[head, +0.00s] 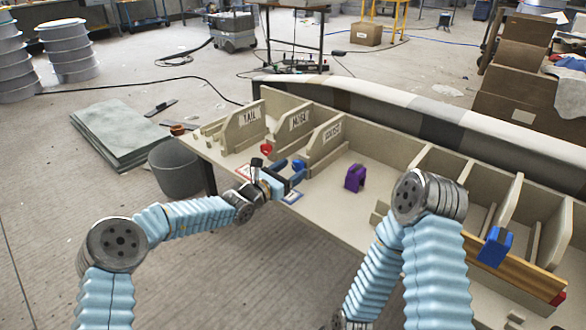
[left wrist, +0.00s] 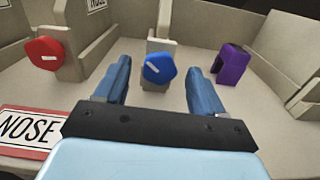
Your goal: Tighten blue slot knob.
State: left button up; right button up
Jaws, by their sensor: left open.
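The blue slot knob (left wrist: 159,68) is a faceted blue knob with a white mark, on the end of a beige slot divider. In the head view the blue knob (head: 298,165) shows just beyond my left gripper (head: 290,172). My left gripper is open. In the left wrist view its two blue fingers (left wrist: 159,75) stand on either side of the knob, with a visible gap on each side. I cannot tell how far the fingertips reach along it. My right arm is in the head view, but its gripper is not visible.
A red knob (left wrist: 43,53) is on the divider to the left, and a purple bracket-shaped piece (head: 355,178) stands to the right. A NOSE card (left wrist: 30,128) lies on the table near the gripper. Beige dividers (head: 325,145) rise behind. Another blue piece (head: 495,247) is at the right.

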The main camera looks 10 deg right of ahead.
pick_arm(q)
jog(key=shift+w+d, duration=0.45)
jog(key=shift+d, duration=0.1)
jog(key=c, duration=1.1)
jog(key=shift+o, duration=0.2)
jog(key=shift+f+m+b, duration=0.15)
jog(key=shift+m+b, duration=0.25)
jog(key=shift+b, duration=0.2)
jog(key=m+b, duration=0.2)
jog(key=b, duration=0.2)
jog(key=m+b, duration=0.3)
jog(key=b, duration=0.2)
jog(key=shift+s+d+f, duration=0.1)
jog(key=shift+f, duration=0.1)
jog(key=shift+r+m+b, duration=0.25)
jog(key=shift+m+b, duration=0.45)
jog(key=shift+b, duration=0.45)
jog(key=o, duration=1.1)
jog(key=shift+c, duration=0.2)
jog(key=shift+s, duration=0.1)
